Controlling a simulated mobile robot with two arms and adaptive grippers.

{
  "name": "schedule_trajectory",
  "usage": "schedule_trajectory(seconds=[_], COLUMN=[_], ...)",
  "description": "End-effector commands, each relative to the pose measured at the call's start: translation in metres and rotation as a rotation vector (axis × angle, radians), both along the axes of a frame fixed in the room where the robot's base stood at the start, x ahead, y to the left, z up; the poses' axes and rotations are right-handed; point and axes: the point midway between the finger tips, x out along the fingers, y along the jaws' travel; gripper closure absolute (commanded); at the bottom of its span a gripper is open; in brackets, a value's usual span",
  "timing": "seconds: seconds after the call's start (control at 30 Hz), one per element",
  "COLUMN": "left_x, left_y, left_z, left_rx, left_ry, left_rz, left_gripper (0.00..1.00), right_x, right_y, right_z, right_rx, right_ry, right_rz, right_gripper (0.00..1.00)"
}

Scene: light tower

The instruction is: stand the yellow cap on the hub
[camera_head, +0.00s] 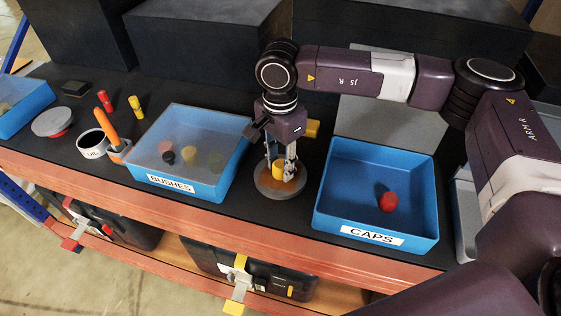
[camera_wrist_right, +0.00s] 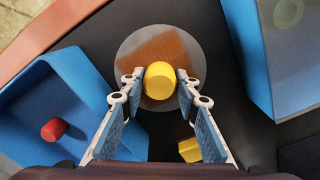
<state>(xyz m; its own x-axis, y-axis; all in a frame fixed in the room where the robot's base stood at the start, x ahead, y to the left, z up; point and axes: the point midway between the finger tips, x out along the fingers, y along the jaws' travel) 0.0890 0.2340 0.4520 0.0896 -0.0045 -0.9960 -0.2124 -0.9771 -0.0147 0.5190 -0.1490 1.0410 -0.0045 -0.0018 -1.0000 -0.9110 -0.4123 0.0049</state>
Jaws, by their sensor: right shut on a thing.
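My right gripper (camera_head: 281,166) points down over a round grey base (camera_head: 259,181) between the two blue bins. It is shut on the yellow cap (camera_head: 278,172), which sits between its fingertips (camera_wrist_right: 159,84). In the right wrist view the yellow cap (camera_wrist_right: 158,80) is over the middle of the round base (camera_wrist_right: 131,51), which has a brown-orange patch on it. I cannot make out the hub; whatever is directly under the cap is hidden, and I cannot tell whether the cap touches it. My left gripper is not in view.
The CAPS bin (camera_head: 428,194) at right holds a red cap (camera_head: 388,202). The BUSHES bin (camera_head: 219,188) at left holds several bushes under a translucent cover. A yellow block (camera_head: 312,128) is behind my right gripper. A roll (camera_head: 92,144), orange-handled tool (camera_head: 108,127) and small bottles stand farther left.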

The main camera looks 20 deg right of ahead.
Motion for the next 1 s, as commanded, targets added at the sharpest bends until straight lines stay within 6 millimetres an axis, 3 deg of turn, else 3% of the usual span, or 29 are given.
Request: schedule_trajectory(seconds=[0.23, 0.27, 0.4, 0.8, 1.0], left_x=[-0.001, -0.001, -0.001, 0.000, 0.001], left_y=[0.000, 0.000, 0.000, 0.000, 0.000], left_z=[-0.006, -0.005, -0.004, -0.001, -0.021], left_rx=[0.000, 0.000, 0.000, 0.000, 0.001], left_ry=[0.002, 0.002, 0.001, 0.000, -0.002], left_rz=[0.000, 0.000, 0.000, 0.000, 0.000], left_gripper=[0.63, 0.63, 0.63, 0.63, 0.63], right_x=[0.000, 0.000, 0.000, 0.001, 0.002], right_y=[0.000, 0.000, 0.000, 0.000, 0.001], right_z=[-0.005, -0.003, -0.003, 0.004, 0.039], right_rx=[0.000, 0.000, 0.000, 0.001, 0.002], right_ry=[0.000, 0.000, 0.000, -0.002, -0.006], right_rz=[0.000, 0.000, 0.000, 0.000, 0.000], right_gripper=[0.95, 0.68, 0.53, 0.53, 0.53])
